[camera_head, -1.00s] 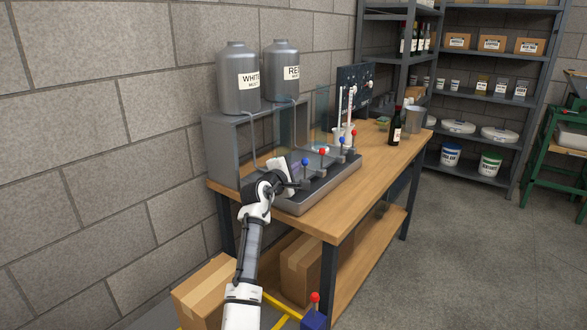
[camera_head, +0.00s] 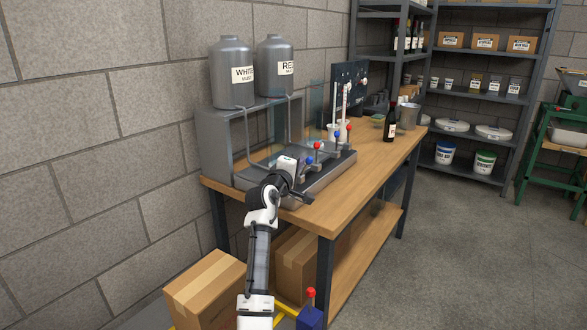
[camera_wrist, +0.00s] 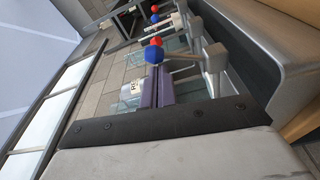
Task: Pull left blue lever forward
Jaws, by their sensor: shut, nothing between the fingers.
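The left blue lever (camera_head: 309,160) has a round blue knob and stands at the near end of the console (camera_head: 333,172) on the bench. Its knob also shows large in the wrist view (camera_wrist: 154,56), with its rod running right to a grey pivot. My gripper (camera_wrist: 158,82) is shut and empty, its dark purple fingers close together with the tips right at the knob. I cannot tell whether they touch it. The knob leans toward the console's front side, nearer the first red lever (camera_head: 317,146) in the picture.
Another blue lever (camera_head: 337,134) and another red lever (camera_head: 348,128) stand farther along the console. Two grey tanks, white (camera_head: 232,72) and red (camera_head: 275,65), sit on a grey stand behind. A dark bottle (camera_head: 390,125) stands on the wooden bench (camera_head: 375,155). Bench space in front is clear.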

